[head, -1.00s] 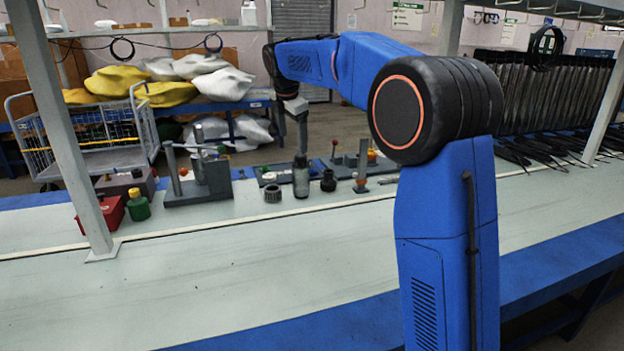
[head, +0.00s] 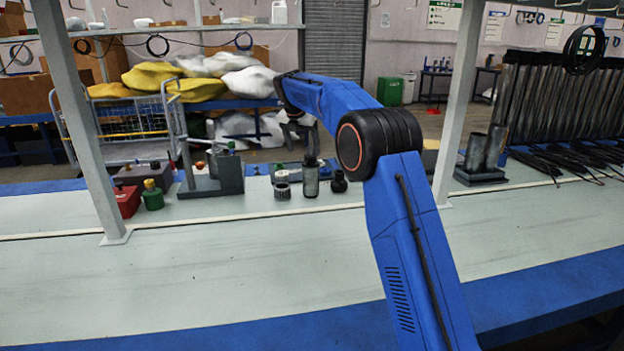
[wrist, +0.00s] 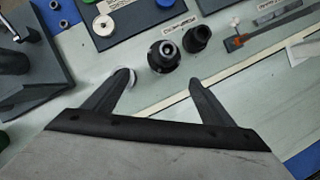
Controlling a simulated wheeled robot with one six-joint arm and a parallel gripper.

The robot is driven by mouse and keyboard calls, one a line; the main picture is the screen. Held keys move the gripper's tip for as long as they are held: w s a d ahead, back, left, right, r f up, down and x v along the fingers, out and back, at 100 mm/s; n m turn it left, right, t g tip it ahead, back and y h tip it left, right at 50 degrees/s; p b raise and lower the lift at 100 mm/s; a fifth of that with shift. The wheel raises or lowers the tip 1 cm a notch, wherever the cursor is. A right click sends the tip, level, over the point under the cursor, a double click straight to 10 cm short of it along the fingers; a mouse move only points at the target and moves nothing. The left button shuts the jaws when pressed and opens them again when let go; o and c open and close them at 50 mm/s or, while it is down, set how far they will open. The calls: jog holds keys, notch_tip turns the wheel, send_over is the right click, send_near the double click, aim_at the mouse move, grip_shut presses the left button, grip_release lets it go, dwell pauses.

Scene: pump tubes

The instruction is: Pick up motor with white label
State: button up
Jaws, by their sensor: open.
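A dark grey cylinder (head: 310,178) stands upright on the bench in the head view. It shows from above in the wrist view (wrist: 163,56), just beyond the gap between my fingers. I cannot make out a white label on it, so I cannot tell if it is the motor. A short black part (head: 339,182) stands to its right, also in the wrist view (wrist: 197,39). A ribbed grey ring (head: 282,191) stands to its left; in the wrist view my left finger partly covers it. My gripper (wrist: 160,78) is open and empty, short of the cylinder in the wrist view.
A grey fixture (head: 213,180), a green bottle (head: 153,196) and a red box (head: 127,201) stand to the left. A metal post (head: 463,90) rises on the right. Two dark cylinders (head: 484,150) stand beyond it. The bench front (head: 250,265) is clear.

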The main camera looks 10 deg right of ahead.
aim_at(307, 164)
jog(key=x, duration=0.8)
jog(key=shift+d+f, duration=0.1)
jog(key=shift+f, duration=0.05)
jog(key=shift+w+d+x, duration=0.15)
jog(key=shift+d+x, duration=0.05)
jog(key=shift+x, duration=1.1)
jog(key=shift+w+d+x, duration=0.1)
jog(key=shift+d+x, duration=0.1)
jog(key=shift+x, duration=1.15)
jog(key=c, duration=1.8)
jog(key=shift+r, duration=0.4)
grip_shut()
